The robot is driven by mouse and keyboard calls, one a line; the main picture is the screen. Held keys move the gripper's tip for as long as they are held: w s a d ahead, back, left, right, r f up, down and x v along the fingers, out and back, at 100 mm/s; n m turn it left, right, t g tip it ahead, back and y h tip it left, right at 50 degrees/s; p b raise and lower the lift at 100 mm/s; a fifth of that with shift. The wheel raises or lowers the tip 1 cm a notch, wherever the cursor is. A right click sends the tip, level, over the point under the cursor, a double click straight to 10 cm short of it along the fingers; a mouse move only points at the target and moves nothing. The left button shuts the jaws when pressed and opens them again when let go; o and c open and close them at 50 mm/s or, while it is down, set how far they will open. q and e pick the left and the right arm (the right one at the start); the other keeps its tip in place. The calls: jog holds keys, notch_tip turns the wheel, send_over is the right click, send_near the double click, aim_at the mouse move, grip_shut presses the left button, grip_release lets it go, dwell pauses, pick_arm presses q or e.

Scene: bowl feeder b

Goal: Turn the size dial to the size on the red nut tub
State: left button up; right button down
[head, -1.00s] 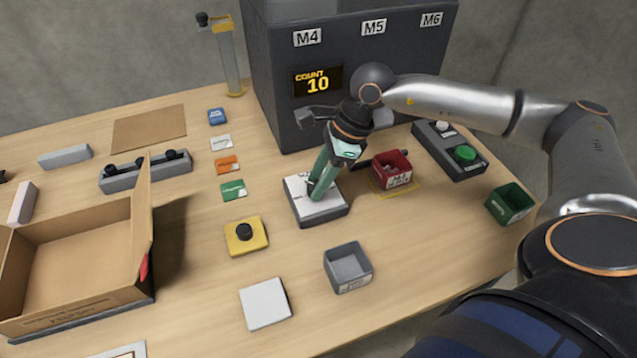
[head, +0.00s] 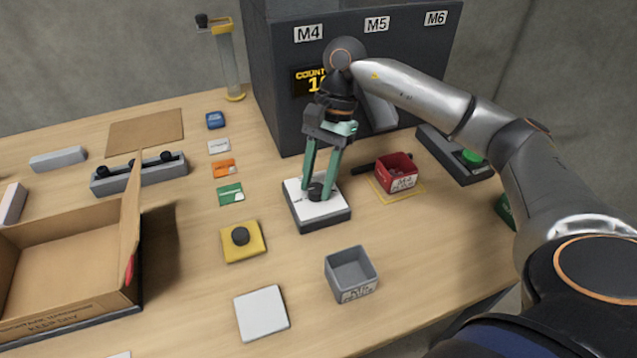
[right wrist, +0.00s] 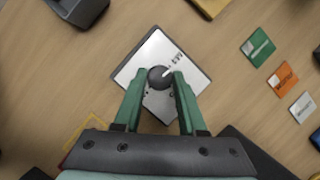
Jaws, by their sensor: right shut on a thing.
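The size dial is a dark round knob (head: 316,192) on a white-topped plate (head: 332,211) with a dark base, in front of the grey machine. My right gripper (head: 318,190) points down with its green fingers shut on the knob. In the right wrist view the knob (right wrist: 159,77) sits between the fingertips, and a white pointer runs from it to the upper right, towards small lettering I cannot read surely. The red nut tub (head: 399,182) stands right of the dial, its white label too small to read. My left gripper is not in view.
The grey feeder (head: 400,60) with M4, M5 and M6 signs stands behind. A grey tub (head: 352,276), a yellow block with a black button (head: 243,252) and a white square (head: 262,313) lie nearer. An open cardboard box (head: 70,310) is at left.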

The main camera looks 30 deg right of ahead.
jog(key=shift+n, duration=0.4)
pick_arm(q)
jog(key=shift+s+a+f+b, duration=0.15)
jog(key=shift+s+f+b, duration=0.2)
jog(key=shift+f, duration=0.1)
pick_arm(e)
jog(key=shift+n, duration=0.4)
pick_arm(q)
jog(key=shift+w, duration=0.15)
pick_arm(e)
jog(key=shift+c, duration=2.4)
grip_release()
pick_arm(q)
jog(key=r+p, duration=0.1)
jog(key=p, duration=0.1)
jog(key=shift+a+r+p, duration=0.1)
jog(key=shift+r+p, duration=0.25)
pick_arm(e)
jog(key=v, duration=1.2)
jog(key=shift+w+r, duration=0.25)
jog(key=shift+w, duration=0.05)
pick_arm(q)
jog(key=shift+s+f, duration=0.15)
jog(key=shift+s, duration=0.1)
pick_arm(e)
jog(key=shift+a, duration=0.15)
